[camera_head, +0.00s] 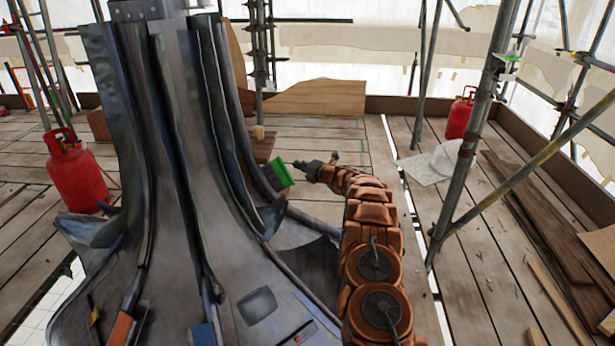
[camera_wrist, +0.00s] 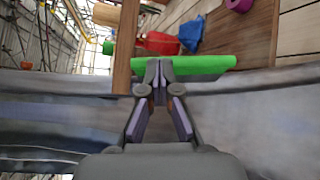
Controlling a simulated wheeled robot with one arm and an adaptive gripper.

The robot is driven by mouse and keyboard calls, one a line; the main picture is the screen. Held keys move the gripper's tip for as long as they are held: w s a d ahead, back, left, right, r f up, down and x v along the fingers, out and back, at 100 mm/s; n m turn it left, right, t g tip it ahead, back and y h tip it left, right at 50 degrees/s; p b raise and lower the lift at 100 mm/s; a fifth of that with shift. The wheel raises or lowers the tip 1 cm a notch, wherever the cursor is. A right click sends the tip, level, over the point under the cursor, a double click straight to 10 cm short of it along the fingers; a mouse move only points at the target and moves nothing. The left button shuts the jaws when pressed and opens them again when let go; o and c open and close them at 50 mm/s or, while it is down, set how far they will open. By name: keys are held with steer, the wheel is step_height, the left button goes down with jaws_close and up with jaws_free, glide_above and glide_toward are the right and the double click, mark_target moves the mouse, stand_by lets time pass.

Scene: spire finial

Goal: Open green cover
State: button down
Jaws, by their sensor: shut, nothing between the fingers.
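The green cover (camera_head: 281,173) is a small bright green piece at the right side of the grey metal spire (camera_head: 185,180), and it sits tilted. In the wrist view the green cover (camera_wrist: 205,64) is a long green strip across the picture, just above the spire's grey edge. My gripper (camera_head: 297,164) is just right of the cover in the head view. In the wrist view my gripper (camera_wrist: 158,68) is shut and empty, its tips overlapping the green strip. I cannot tell whether they touch it.
Red gas cylinders stand on the plank floor at left (camera_head: 75,172) and right (camera_head: 459,114). Scaffold poles (camera_head: 465,165) rise to the right of my arm. A white helmet (camera_head: 447,158) lies near the right pole. In the wrist view a blue object (camera_wrist: 191,34) lies beyond the cover.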

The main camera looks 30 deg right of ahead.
steer(key=s, duration=0.8)
steer(key=shift+a+n+g+y, duration=0.3)
steer(key=shift+a, duration=0.05)
